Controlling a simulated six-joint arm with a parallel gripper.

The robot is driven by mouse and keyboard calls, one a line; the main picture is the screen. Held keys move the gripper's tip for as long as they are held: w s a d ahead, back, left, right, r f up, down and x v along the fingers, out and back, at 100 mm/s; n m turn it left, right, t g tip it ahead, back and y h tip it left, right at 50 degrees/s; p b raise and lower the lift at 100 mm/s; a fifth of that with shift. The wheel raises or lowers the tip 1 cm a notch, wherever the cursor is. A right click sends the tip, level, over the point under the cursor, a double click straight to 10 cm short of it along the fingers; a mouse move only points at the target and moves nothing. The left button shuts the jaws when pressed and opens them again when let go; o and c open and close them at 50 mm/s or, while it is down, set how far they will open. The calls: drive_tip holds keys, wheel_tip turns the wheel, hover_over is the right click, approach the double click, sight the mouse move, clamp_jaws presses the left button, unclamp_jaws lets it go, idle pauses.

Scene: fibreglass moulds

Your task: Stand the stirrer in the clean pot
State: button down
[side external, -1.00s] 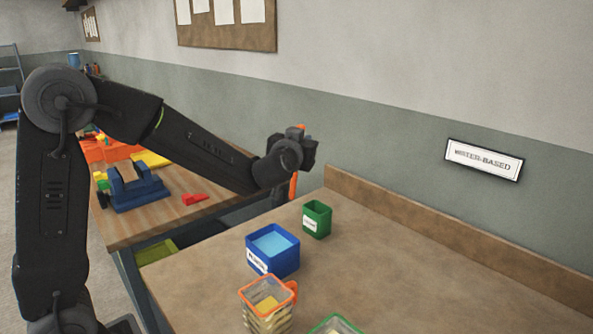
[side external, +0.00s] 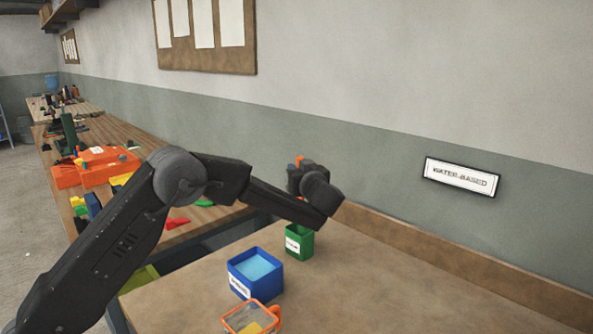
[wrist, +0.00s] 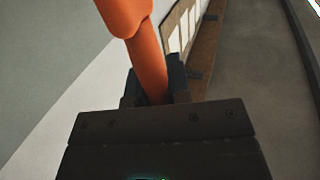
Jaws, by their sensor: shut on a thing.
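My gripper (side external: 307,179) is shut on the orange stirrer, whose top end (side external: 299,160) shows just above the jaws in the side view. In the wrist view the orange shaft (wrist: 150,60) runs up from between the jaws (wrist: 157,92) and widens at the top. A small green pot (side external: 299,245) with a white label stands on the bench below my gripper. The label is too small to read.
A blue square pot (side external: 270,286) with light blue liquid stands in front of the green pot. A clear orange-rimmed container (side external: 249,318) is nearer still. A wooden ledge (side external: 450,259) runs along the wall. The bench to the right is clear.

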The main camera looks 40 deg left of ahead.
drive_tip(key=shift+f, duration=0.1)
wheel_tip(320, 180, down, 10)
idle(1.2)
drive_tip(key=c, duration=1)
unclamp_jaws()
drive_tip(key=v, duration=1.4)
drive_tip(key=shift+a, duration=0.1)
